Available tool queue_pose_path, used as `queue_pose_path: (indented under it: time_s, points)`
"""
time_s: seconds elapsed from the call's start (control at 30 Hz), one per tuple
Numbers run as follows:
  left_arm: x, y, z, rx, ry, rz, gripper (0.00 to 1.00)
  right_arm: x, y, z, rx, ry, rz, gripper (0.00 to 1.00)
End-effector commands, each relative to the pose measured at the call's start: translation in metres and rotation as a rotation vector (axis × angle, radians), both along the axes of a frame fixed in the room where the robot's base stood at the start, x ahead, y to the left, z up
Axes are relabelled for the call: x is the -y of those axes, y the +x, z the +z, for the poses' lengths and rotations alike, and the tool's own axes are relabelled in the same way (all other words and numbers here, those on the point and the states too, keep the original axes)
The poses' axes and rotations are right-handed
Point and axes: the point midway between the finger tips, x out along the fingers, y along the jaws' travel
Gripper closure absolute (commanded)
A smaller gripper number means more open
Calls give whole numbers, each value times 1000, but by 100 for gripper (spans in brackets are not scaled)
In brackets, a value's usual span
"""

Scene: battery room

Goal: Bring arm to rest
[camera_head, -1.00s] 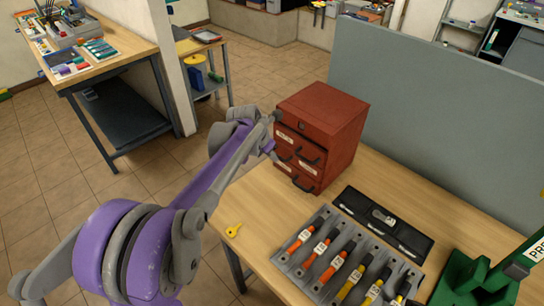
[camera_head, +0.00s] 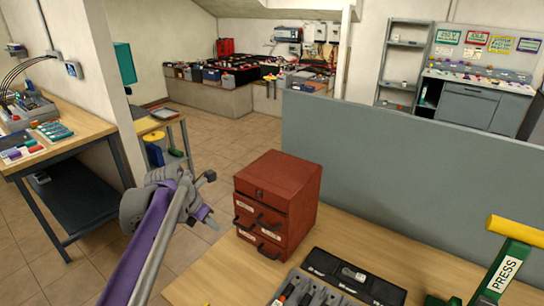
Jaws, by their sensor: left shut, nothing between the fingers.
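My left arm comes in from the bottom left, its purple forearm slanting up. My left gripper (camera_head: 209,219) is at the arm's end, shut and empty, pointing down and right. It appears just left of the red drawer cabinet (camera_head: 278,190), with a narrow gap between them in the picture. It touches nothing that I can see. My right gripper is not in view.
The wooden table (camera_head: 215,268) bears the cabinet, a black tray (camera_head: 325,262), a tool rack (camera_head: 300,290) and a green press (camera_head: 505,268) with a yellow handle. A grey partition (camera_head: 400,175) stands behind. Another bench (camera_head: 75,142) is at left.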

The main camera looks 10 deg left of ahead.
Motion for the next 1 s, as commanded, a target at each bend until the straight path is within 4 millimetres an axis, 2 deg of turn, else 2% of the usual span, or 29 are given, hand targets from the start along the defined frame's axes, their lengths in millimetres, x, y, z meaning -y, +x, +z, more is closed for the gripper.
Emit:
queue_pose_path:
  time_s: [0.17, 0.27, 0.47, 0.7, 0.9, 1.0]
  points:
    - [15, -19, -3, 30, 95, -181, 100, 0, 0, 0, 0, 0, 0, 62]
    - [32, -45, -10, 66, 224, -427, 100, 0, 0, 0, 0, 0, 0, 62]
    - [64, -109, -34, 145, 537, -1031, 100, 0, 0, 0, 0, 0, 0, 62]
    - [90, -185, -75, 214, 904, -1764, 100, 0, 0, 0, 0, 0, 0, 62]
    - [99, -231, -109, 239, 1144, -2256, 100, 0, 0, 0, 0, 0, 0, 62]
    - [101, -244, -120, 241, 1211, -2400, 100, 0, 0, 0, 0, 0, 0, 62]
